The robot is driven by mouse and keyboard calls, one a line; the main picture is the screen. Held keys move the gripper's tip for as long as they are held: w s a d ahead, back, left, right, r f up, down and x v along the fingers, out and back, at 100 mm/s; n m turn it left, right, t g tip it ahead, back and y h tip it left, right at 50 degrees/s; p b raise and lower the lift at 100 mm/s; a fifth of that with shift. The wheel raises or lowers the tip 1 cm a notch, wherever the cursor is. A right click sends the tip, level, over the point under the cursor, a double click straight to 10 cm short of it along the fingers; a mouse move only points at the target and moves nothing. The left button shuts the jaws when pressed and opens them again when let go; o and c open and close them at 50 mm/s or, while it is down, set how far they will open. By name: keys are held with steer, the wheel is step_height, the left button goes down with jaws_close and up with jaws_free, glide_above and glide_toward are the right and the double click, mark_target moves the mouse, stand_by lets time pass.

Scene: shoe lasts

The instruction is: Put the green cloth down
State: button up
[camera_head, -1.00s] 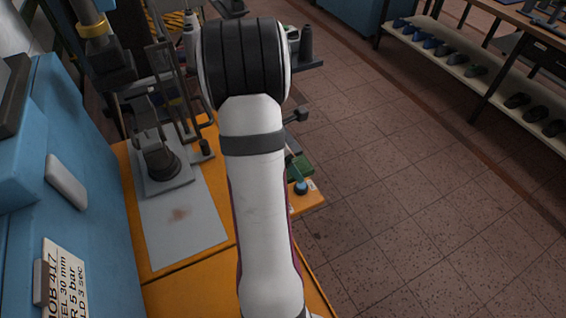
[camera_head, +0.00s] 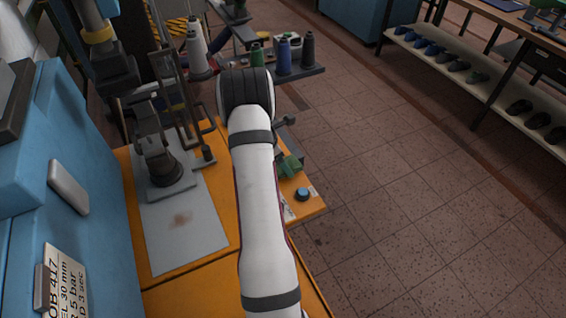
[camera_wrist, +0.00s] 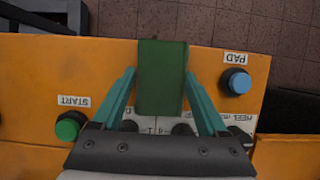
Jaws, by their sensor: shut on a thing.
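The green cloth (camera_wrist: 162,85) looks like a folded, block-like strip in the wrist view. It sits between the two teal fingers of my gripper (camera_wrist: 162,72), which are shut on it. Behind the cloth is the far edge of the orange bench (camera_wrist: 108,55). I cannot tell whether the cloth touches the bench or hangs above it. In the head view the cloth (camera_head: 290,166) shows just right of my arm, near the bench's right edge; my arm hides most of the gripper there.
A blue PAD button (camera_wrist: 235,81) and a green START button (camera_wrist: 70,126) flank the cloth. A grey plate (camera_head: 185,235) lies on the bench, beside a blue machine (camera_head: 95,210). Thread spools (camera_head: 283,55) stand beyond. Tiled floor lies to the right.

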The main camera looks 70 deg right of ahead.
steer(key=shift+f, duration=0.25)
steer(key=o, duration=1.2)
steer(key=v, duration=1.2)
steer(key=shift+r, duration=0.2)
